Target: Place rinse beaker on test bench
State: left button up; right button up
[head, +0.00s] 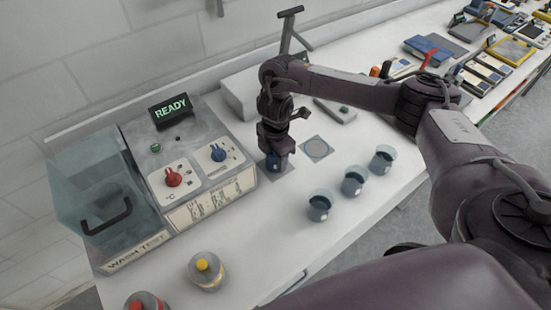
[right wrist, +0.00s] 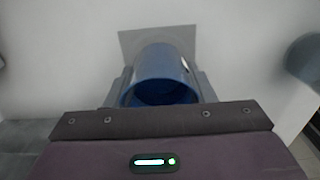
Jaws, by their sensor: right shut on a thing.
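A blue beaker (right wrist: 168,62), which I take to be the rinse beaker, is held upright or nearly so between the fingers of my right gripper (right wrist: 163,88). The gripper (head: 275,154) points down at the white bench (head: 270,225), right of the washer. In the head view the beaker (head: 274,164) is mostly hidden by the gripper. A grey square pad (head: 285,173) lies under or just beside it; the same pad shows in the right wrist view (right wrist: 130,42). I cannot tell whether the beaker touches it. My left gripper is not in view.
The washer (head: 205,195) reads READY, with a clear tank (head: 95,185) at its left. Several beakers, including this one (head: 320,205), stand in a row to the right. A circle-marked pad (head: 317,149) is empty.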

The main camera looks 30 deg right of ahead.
jog(key=shift+w+f, duration=0.1)
jog(key=shift+f, duration=0.3)
jog(key=o, duration=1.2)
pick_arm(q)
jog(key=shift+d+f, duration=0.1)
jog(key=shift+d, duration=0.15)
pick_arm(e)
jog(key=shift+r, duration=0.1)
pick_arm(q)
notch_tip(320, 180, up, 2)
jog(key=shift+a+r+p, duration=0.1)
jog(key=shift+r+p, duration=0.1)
jog(key=shift+p, duration=0.9)
pick_arm(e)
notch_tip(320, 180, up, 12)
jog(key=shift+r, duration=0.1)
